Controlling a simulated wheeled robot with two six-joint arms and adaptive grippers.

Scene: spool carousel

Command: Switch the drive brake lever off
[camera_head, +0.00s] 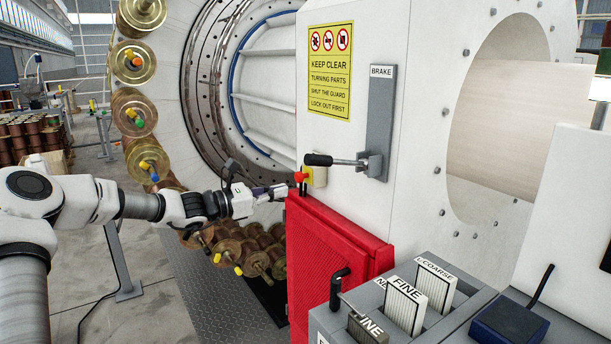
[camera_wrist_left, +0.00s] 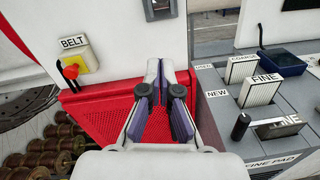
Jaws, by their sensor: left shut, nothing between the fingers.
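The brake lever (camera_head: 337,161) is a metal rod with a black grip, mounted on a grey plate (camera_head: 380,115) labelled BRAKE on the white machine housing. The lever points left, roughly level, in the head view. My left gripper (camera_head: 284,190) is shut and empty, below and left of the black grip, apart from it. In the left wrist view the gripper's fingertips (camera_wrist_left: 160,68) are together above the red guard, and a grey piece (camera_wrist_left: 160,8), perhaps the brake plate's lower end, shows at the top edge. The lever's grip is not seen there. My right gripper is not in view.
A red perforated guard (camera_head: 330,250) stands below the lever. A small yellow BELT box (camera_wrist_left: 78,64) with a red knob sits close to my left gripper. Brass spools (camera_head: 133,110) ring the wheel at left. A grey rack (camera_head: 440,310) with labelled pads is at front right.

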